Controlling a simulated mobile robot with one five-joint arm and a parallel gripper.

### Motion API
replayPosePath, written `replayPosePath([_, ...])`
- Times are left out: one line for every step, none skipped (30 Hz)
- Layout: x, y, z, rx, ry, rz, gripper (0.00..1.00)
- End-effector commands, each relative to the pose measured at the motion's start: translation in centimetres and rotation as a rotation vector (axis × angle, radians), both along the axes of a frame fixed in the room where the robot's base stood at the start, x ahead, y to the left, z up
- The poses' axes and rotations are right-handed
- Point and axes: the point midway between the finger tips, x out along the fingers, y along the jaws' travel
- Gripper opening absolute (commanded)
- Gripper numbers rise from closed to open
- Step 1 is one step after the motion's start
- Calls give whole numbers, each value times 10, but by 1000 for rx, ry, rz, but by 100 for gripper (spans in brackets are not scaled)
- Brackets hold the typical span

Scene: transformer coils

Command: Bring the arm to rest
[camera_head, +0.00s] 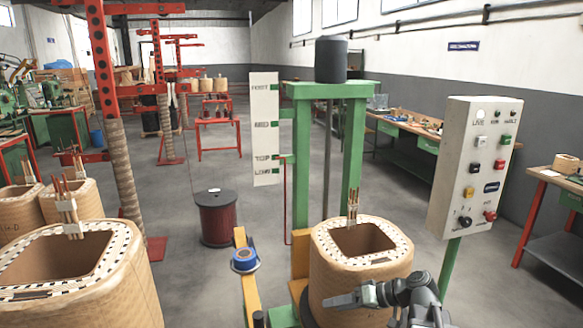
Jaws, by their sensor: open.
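My gripper (345,300) shows at the lower middle of the head view, with part of my dark grey arm (415,297) to its right. Its jaws are open and I see nothing between them. It is in front of the lower side of a tan transformer coil (385,275), overlapping it in the picture. I cannot tell whether it touches the coil. The coil stands upright by a green frame (301,165), with a square opening and several copper leads on top. The lower part of my arm is cut off by the frame edge.
A grey control box (474,165) on a green post stands at right. More coils (110,280) stand at left near a red post (103,65). Grey floor (200,180) is open behind.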

Motion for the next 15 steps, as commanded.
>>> replayPosePath([-10,30,-16,-66,50,51,59])
replayPosePath([-16,43,-25,-110,81,71,59])
replayPosePath([-24,56,-37,-170,120,95,59])
replayPosePath([-30,65,-46,-217,149,107,59])
replayPosePath([-36,72,-55,-265,177,117,59])
replayPosePath([-44,78,-66,-335,214,123,59])
replayPosePath([-49,80,-73,-386,239,123,59])
replayPosePath([-54,80,-80,-437,264,117,59])
replayPosePath([-59,76,-88,-502,293,102,59])
replayPosePath([-63,71,-93,-549,315,85,59])
replayPosePath([-65,64,-98,-596,338,64,59])
replayPosePath([-68,50,-102,-656,366,25,59])
replayPosePath([-70,37,-105,-700,389,-12,59])
replayPosePath([-72,25,-108,-742,411,-49,59])
replayPosePath([-74,9,-110,-797,439,-104,59])
